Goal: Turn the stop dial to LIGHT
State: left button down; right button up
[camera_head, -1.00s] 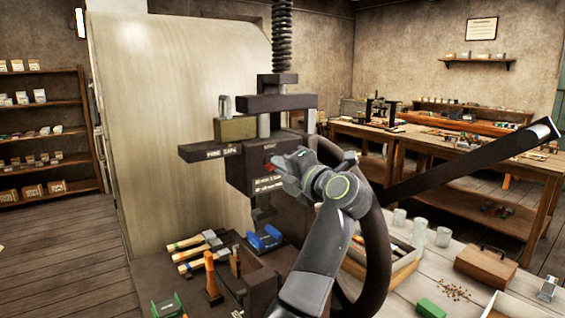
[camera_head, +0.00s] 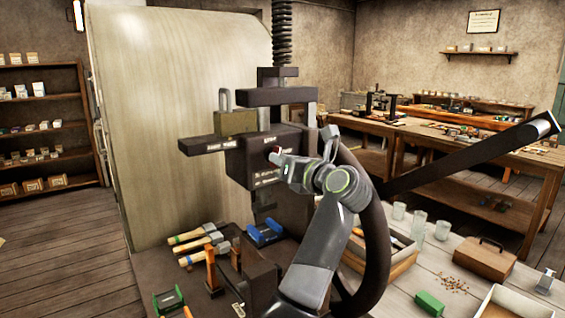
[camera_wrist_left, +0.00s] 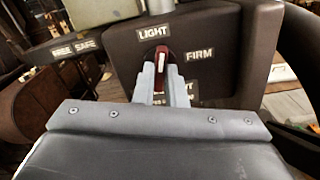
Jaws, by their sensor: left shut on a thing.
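The stop dial is a red knob (camera_wrist_left: 162,57) with a white pointer mark on the dark press head (camera_wrist_left: 222,30). In the left wrist view its pointer stands nearly upright, toward the LIGHT label (camera_wrist_left: 153,32). The FIRM label (camera_wrist_left: 199,55) is to its right; a lower label is partly hidden by my fingers. My left gripper (camera_wrist_left: 162,76) is shut on the knob, one finger on each side. In the head view the gripper (camera_head: 280,158) reaches the press front from the right, and the dial shows only as a small red spot (camera_head: 274,153). My right gripper is not in view.
A large dark handwheel (camera_head: 377,250) stands close right of my left arm, and a long dark bar (camera_head: 470,160) extends right. A padlock-like block (camera_head: 235,122) sits on the press. Hammers (camera_head: 200,240) and a blue item (camera_head: 264,234) lie below.

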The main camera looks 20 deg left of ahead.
pick_arm(q)
jog(key=shift+n+b, duration=0.3)
jog(key=shift+n, duration=1.3)
jog(key=c, duration=1.5)
grip_release()
jog(key=shift+d, duration=0.1)
